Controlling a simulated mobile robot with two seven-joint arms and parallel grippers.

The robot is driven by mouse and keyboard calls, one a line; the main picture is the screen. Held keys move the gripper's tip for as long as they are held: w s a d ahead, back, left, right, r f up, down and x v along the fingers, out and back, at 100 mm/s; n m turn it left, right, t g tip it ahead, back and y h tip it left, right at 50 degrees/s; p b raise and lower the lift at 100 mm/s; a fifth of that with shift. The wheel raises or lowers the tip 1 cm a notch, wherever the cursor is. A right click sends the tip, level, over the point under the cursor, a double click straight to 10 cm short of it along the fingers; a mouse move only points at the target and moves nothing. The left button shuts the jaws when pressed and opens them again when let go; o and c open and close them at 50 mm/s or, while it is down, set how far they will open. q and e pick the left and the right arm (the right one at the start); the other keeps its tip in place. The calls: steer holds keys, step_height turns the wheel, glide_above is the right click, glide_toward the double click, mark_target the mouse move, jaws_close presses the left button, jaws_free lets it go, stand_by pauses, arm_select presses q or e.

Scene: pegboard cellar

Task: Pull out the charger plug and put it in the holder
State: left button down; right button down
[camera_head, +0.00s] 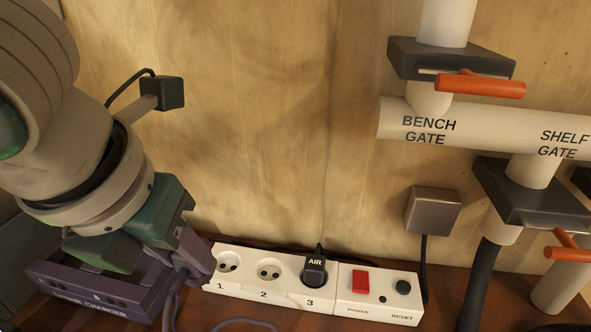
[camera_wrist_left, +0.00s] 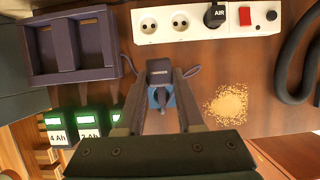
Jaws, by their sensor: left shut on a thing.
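My left gripper (camera_head: 188,255) is shut on the charger plug, a dark purple plug (camera_wrist_left: 160,68) with a small label, seen between the fingertips in the left wrist view. A purple cord hangs by it. The plug is clear of the white power strip (camera_head: 245,288); sockets 1 and 2 are empty. Socket 3 holds the black AIR plug (camera_head: 314,268). A blue piece (camera_wrist_left: 162,97) shows just beyond the plug between the fingers; I cannot tell whether it is the holder or whether they touch. My right gripper is in neither view.
The purple charger (camera_head: 100,292) with two bays stands left of the strip. Green-topped batteries (camera_wrist_left: 87,122) stand below it in the wrist view. Sawdust (camera_wrist_left: 228,104) lies on the bench. A black hose (camera_head: 480,285) and gate valves with orange handles (camera_head: 480,85) are at right.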

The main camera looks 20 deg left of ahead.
arm_select(q)
steer(key=shift+s+f, duration=0.75)
steer(key=shift+s, duration=0.25)
steer(key=shift+s+d+f+b, duration=0.25)
steer(key=shift+s+f+b, duration=0.1)
steer(key=shift+s+f, duration=0.55)
steer(key=shift+s+d+f+b, duration=0.2)
steer(key=shift+s+f+b, duration=0.15)
steer(key=shift+s+f, duration=0.55)
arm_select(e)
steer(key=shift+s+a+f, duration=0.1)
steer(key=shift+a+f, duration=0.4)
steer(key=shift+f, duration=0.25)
arm_select(q)
steer(key=shift+s, duration=0.15)
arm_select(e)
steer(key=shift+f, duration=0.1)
